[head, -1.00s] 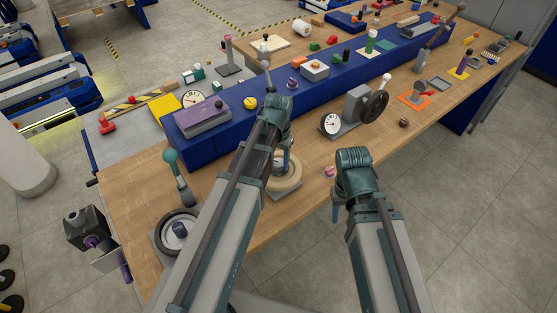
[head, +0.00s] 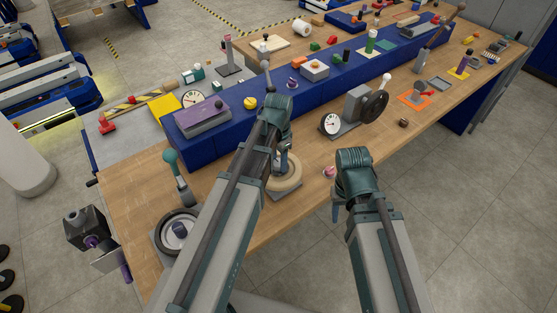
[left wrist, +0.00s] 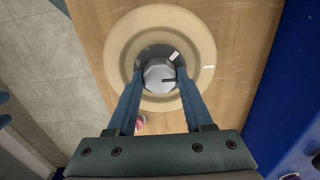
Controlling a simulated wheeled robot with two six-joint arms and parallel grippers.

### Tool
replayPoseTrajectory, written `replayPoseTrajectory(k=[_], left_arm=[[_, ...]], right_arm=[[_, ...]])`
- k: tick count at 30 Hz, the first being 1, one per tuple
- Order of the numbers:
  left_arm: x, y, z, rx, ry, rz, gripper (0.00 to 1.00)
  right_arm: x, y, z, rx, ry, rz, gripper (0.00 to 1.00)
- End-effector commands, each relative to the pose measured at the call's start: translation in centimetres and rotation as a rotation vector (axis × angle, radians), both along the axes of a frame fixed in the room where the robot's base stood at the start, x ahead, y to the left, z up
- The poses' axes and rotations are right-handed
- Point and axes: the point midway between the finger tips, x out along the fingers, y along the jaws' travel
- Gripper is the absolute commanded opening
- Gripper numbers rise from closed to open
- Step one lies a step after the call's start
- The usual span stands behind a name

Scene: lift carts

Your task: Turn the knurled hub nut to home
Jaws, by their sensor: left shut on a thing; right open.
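My left gripper (left wrist: 156,80) is shut around the nut from two sides. In the head view the wheel (head: 291,180) is partly behind my left gripper (head: 284,160), and the nut is hidden. My right gripper (head: 335,210) is open and empty near the table's front edge.
A grey-hubbed dark wheel (head: 166,233) and a green-knobbed lever (head: 172,165) stand left of my left arm. A dial gauge (head: 330,124) and black handwheel (head: 374,106) stand to the right. A blue raised shelf (head: 235,128) runs behind. A small pink item (head: 329,171) lies near the front edge.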

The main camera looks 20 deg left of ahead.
Motion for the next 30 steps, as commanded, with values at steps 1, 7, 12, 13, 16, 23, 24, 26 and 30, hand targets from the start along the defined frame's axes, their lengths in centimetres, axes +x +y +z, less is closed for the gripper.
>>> replayPoseTrajectory(k=[1,7,12,13,16,23,24,26,30], left_arm=[[-0.13,-0.04,-0.05,0.000,0.003,-0.004,0.00],[-0.15,-0.04,-0.04,0.000,0.003,-0.004,0.00],[-0.13,-0.04,-0.04,0.000,0.003,-0.004,0.62],[-0.12,-0.04,-0.04,0.000,0.003,-0.003,0.67],[-0.10,-0.02,-0.03,-0.001,0.002,-0.003,0.81],[-0.05,-0.01,-0.01,0.000,0.001,-0.002,0.81],[-0.05,-0.01,0.02,0.000,0.001,-0.002,0.81],[-0.03,-0.01,0.13,0.000,0.001,-0.002,0.81],[-0.02,-0.01,0.76,-0.001,0.001,-0.002,0.81]], right_arm=[[0.00,0.00,-0.04,0.000,0.000,0.000,0.50],[0.00,0.00,-0.04,0.000,0.000,0.000,0.50],[0.00,0.00,-0.04,0.000,0.000,0.000,0.50],[0.00,0.00,-0.04,0.000,0.000,0.000,0.50],[0.00,0.00,-0.03,0.000,0.000,0.000,0.50],[0.00,0.00,-0.01,0.000,0.000,0.000,0.50],[0.00,0.00,0.02,0.000,0.000,0.000,0.50],[0.00,0.00,0.13,0.000,0.000,0.000,0.50],[0.00,0.00,0.76,0.000,0.000,0.000,0.50]])
